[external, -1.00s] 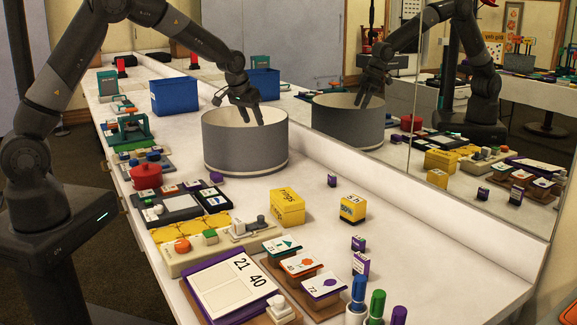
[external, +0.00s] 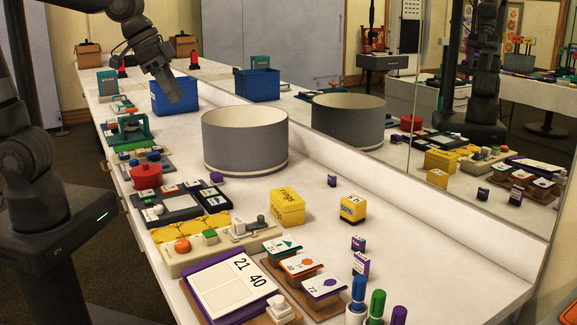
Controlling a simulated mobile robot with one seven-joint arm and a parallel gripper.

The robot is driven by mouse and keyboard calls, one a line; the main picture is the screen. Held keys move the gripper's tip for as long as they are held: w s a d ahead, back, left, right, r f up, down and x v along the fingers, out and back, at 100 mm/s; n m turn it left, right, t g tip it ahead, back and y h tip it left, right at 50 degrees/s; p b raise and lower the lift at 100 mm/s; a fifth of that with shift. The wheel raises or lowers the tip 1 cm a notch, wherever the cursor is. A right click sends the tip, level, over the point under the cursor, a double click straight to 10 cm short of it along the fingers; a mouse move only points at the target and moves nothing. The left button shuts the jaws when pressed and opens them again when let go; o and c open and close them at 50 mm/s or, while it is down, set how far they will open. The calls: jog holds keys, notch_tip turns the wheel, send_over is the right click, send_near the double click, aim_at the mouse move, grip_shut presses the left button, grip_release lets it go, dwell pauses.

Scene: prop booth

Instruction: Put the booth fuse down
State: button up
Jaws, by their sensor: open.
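My gripper (external: 172,92) is at the upper left, in front of or above the blue bin (external: 160,108), fingers pointing down. It is open, and I see nothing held in it. I cannot pick out the booth fuse anywhere in the view. The large grey round drum (external: 240,150) stands open-topped on the white counter, right of my gripper and apart from it. Its floor is hidden by the near wall, as is the inside of the blue bin.
A mirror (external: 490,180) runs along the counter's right side and doubles many things. A red pot (external: 146,176), a yellow box (external: 287,207), a small yellow block (external: 352,208), card stands and markers crowd the near counter. The counter (external: 410,230) right of the yellow block is clear.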

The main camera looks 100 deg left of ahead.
jog(key=s+d+f+m+h, duration=0.1)
jog(key=s+d+m, duration=0.3)
jog(key=s+d, duration=0.8)
jog(key=shift+s+f+t, duration=0.3)
jog(key=shift+s+f, duration=0.05)
jog(key=shift+f, duration=0.1)
